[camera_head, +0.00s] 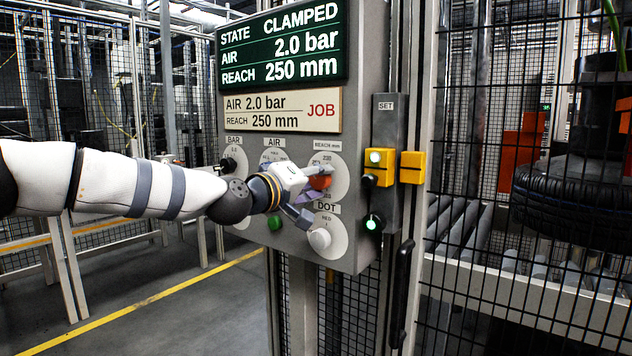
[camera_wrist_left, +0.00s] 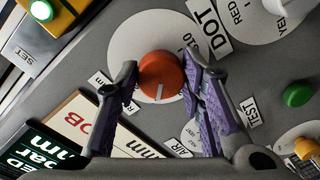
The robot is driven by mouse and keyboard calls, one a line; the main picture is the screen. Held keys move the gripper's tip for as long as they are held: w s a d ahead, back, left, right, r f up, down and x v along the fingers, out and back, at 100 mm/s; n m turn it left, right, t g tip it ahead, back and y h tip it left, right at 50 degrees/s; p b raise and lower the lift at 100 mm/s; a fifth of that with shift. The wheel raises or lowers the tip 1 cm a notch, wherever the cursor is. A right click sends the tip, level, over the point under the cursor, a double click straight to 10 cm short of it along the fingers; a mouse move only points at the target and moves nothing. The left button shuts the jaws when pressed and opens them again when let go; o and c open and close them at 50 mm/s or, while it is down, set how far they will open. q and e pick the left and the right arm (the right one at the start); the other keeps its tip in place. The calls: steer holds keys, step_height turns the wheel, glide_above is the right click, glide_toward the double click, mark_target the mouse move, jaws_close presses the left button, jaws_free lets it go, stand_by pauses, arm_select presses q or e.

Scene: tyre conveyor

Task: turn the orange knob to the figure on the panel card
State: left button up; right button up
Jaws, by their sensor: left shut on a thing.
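The orange knob (camera_head: 321,182) sits on a round white dial labelled REACH mm (camera_head: 325,163) on the grey panel. My left gripper (camera_head: 315,184) is shut on the knob, one finger on each side. In the left wrist view the knob (camera_wrist_left: 160,72) is between the purple-padded fingers (camera_wrist_left: 160,82), its white mark pointing down in the picture. The fingers hide part of the scale. The panel card (camera_head: 283,110) reads AIR 2.0 bar, REACH 250 mm, JOB. The green display (camera_head: 282,46) above reads STATE CLAMPED, AIR 2.0 bar, REACH 250 mm. My right gripper is not in view.
A white DOT knob (camera_head: 319,239) and a green button (camera_head: 275,223) sit close below the gripper. A black BAR knob (camera_head: 228,164) is left of it. A yellow SET box (camera_head: 380,166) stands to the right. Mesh fencing and a tyre (camera_head: 575,205) are farther right.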

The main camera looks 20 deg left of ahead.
arm_select(q)
steer(key=shift+f, duration=0.2)
steer(key=o, duration=1.1)
steer(key=shift+d, duration=0.1)
steer(key=shift+o, duration=0.2)
steer(key=shift+r, duration=0.1)
steer(key=shift+s+r, duration=0.1)
steer(key=shift+s, duration=0.2)
steer(key=v, duration=1.1)
steer(key=shift+a, duration=0.25)
steer(key=shift+s+f, duration=0.15)
steer(key=shift+f, duration=0.05)
